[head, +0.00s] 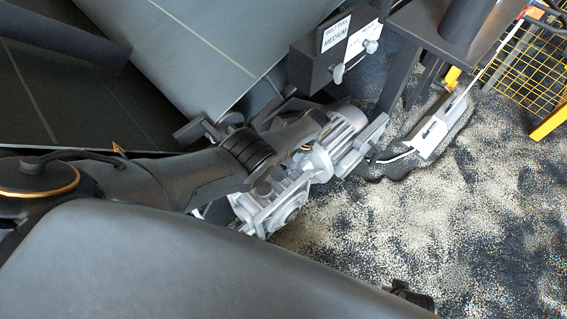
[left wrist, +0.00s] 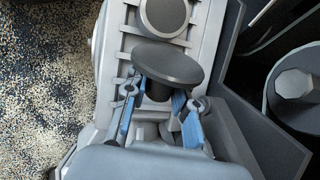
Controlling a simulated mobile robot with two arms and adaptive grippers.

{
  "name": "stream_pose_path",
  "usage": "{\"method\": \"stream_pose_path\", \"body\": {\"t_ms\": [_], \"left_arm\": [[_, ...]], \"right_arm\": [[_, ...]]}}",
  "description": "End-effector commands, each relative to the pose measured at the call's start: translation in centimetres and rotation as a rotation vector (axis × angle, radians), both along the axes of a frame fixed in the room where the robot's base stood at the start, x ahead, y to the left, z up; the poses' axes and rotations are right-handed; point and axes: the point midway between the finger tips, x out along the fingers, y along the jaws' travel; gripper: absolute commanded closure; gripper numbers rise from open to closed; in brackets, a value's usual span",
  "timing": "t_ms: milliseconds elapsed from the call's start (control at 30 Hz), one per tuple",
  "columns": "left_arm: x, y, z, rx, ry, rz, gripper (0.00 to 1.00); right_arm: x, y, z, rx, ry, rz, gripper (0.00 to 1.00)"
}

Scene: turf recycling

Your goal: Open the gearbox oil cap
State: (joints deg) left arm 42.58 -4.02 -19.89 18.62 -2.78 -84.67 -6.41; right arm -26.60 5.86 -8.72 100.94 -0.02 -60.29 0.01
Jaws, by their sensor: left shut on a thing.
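The gearbox (head: 262,213) with its grey finned motor (head: 346,124) sits low in the middle of the head view. In the left wrist view, the light grey gearbox housing (left wrist: 112,50) runs up behind my fingers. A black oil cap (left wrist: 168,63) with a wide round head and short stem is between the blue-padded fingers of my left gripper (left wrist: 161,102), which is shut on the stem. A second round dark disc (left wrist: 165,15) lies on the housing just beyond it. The stem's lower end is hidden, so I cannot tell whether it is clear of the housing.
A grey control box with a "MEDIUM" label (head: 337,37) hangs above the motor. A yellow mesh guard (head: 520,60) is at the top right. Granule-strewn floor (head: 450,220) lies open on the right.

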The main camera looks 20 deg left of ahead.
Motion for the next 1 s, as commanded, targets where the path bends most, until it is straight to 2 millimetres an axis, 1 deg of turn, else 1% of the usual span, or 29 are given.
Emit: {"method": "stream_pose_path", "body": {"t_ms": [33,67,100,167,200,233,400,567,667,833,1000], "left_arm": [[0.5,-0.1,0.3,-0.002,-0.011,-0.002,1.0],[0.5,-0.1,0.3,-0.002,-0.012,-0.003,1.0],[0.5,-0.1,0.3,-0.002,-0.013,-0.003,0.74],[0.6,-0.1,0.3,-0.003,-0.014,-0.003,0.61],[0.5,-0.1,0.3,-0.003,-0.014,-0.003,0.53],[0.5,-0.1,0.3,-0.002,-0.013,-0.003,0.52],[0.4,-0.1,0.2,-0.003,-0.012,-0.002,0.52],[0.4,-0.1,0.3,-0.003,-0.011,-0.002,0.52],[0.6,-0.3,0.7,-0.003,-0.013,-0.002,0.52],[1.2,-0.8,2.3,-0.003,-0.014,-0.002,0.52],[2.6,-2.2,5.9,-0.004,-0.016,-0.003,0.52]], "right_arm": [[-0.1,0.0,0.0,0.0,0.001,0.0,0.6],[-0.1,0.0,0.0,0.0,0.002,0.0,0.6],[-0.2,-0.1,-0.1,-0.001,0.005,0.0,0.6],[-0.5,-0.1,-0.2,-0.002,0.01,0.0,0.6],[-0.6,-0.1,-0.3,-0.001,0.013,0.0,0.6],[-0.7,-0.1,-0.4,-0.002,0.015,0.0,0.6],[-1.0,-0.2,-0.5,-0.003,0.019,0.0,0.6],[-0.7,-0.4,-0.5,-0.006,0.014,0.0,0.6],[-0.7,-0.3,-0.5,-0.005,0.013,0.0,0.6],[-0.6,-0.2,-0.4,-0.004,0.012,0.0,0.6],[-0.6,-0.2,-0.4,-0.003,0.012,0.0,0.6]]}}
